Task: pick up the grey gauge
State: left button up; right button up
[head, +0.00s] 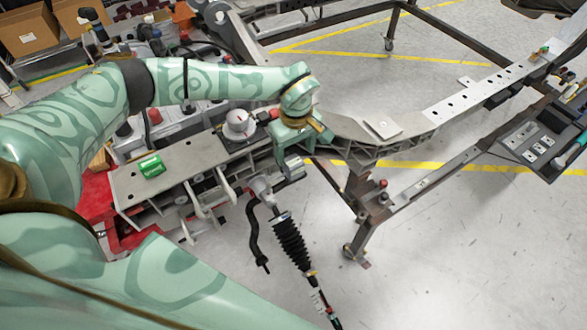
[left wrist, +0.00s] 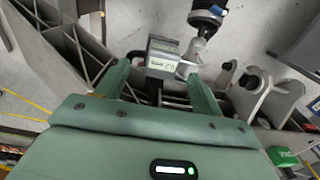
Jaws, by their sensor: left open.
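The grey gauge (head: 293,166) is a small boxy grey thing at the chassis edge, just below my left gripper in the head view. In the left wrist view the gauge (left wrist: 163,57) shows a pale greenish label or display. My left gripper (head: 293,149) points down at it and is open. In the left wrist view the two green fingers (left wrist: 158,77) stand on either side of the gauge's near end, with gaps visible. What supports the gauge underneath is hidden. My right gripper is not in view.
A green box (head: 152,166) lies on the grey chassis plate (head: 187,160). A white round knob-like part (head: 238,124) stands left of my gripper. A black ribbed boot on a rod (head: 290,242) hangs below the gauge. The floor (head: 470,240) at the lower right is clear.

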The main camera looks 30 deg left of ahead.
aim_at(294, 160)
pick_arm(q)
jog(key=f, duration=0.3)
jog(key=f+b, duration=0.1)
jog(key=shift+a+f, duration=0.25)
jog(key=shift+r, duration=0.1)
jog(key=shift+s, duration=0.1)
jog(key=c, duration=1.3)
jog(key=shift+o, duration=0.2)
